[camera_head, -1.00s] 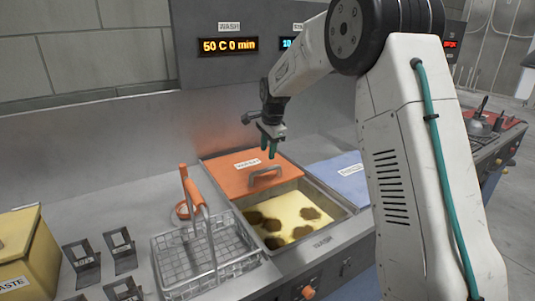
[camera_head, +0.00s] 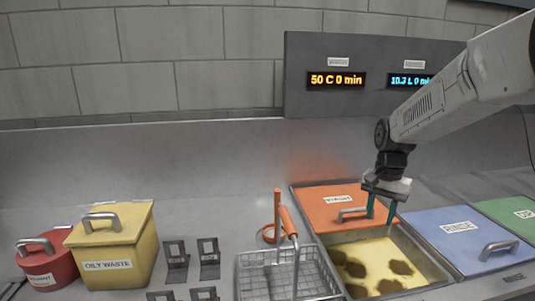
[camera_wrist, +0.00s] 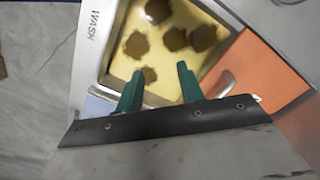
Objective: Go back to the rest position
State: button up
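My gripper (camera_head: 381,208) has two green fingers. They stand apart with nothing between them, in the head view near the wash tank's orange lid. In the wrist view my gripper (camera_wrist: 160,88) points down toward the wash tank (camera_wrist: 92,45). The wash tank (camera_head: 437,268) is partly open and holds yellowish liquid with several brown patches. Its orange lid (camera_head: 325,208) lies slid back over the rear part, and its grey handle (camera_head: 352,213) is close to my fingers. Whether the fingers touch the lid cannot be told.
A wire basket (camera_head: 285,275) with an orange handle stands left of the tank. A yellow oily waste bin (camera_head: 125,245), a red bin (camera_head: 50,260) and black holders (camera_head: 177,262) are further left. A blue rinse lid (camera_head: 460,238) and a green lid (camera_head: 510,213) lie right. A display panel (camera_head: 300,70) rises behind.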

jog(key=s+a+r+n, duration=0.1)
jog(key=s+r+n, duration=0.1)
jog(key=s, duration=0.9)
jog(key=s+a+r+n+t, duration=0.1)
jog(key=s+r+n, duration=0.1)
jog(key=s, duration=0.9)
jog(key=s+a+r+n, duration=0.1)
jog(key=s+r+n, duration=0.2)
jog(key=s, duration=0.8)
jog(key=shift+n+t, duration=0.4)
